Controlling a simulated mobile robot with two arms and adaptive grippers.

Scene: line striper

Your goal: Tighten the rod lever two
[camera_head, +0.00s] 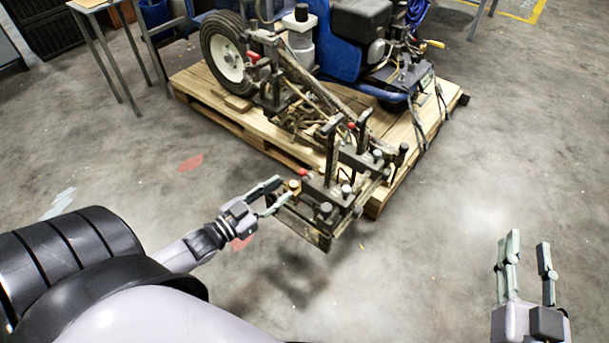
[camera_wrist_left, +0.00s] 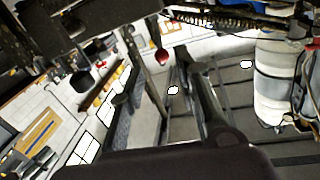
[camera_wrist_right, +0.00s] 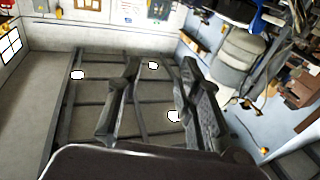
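The line striper (camera_head: 330,100) sits on a wooden pallet. Its front frame carries several knobs and levers, with small red parts (camera_head: 303,173). I cannot tell which one is rod lever two. In the left wrist view, a red-tipped rod (camera_wrist_left: 162,57) hangs near the finger ends. My right gripper (camera_head: 530,258) is open and empty over bare floor at the right, well away from the striper.
The pallet (camera_head: 225,116) extends behind the front frame, which overhangs its near edge. A metal-legged table (camera_head: 100,55) stands at the back left. The concrete floor at the front and right is clear. Yellow floor marking (camera_head: 537,12) shows at the upper right.

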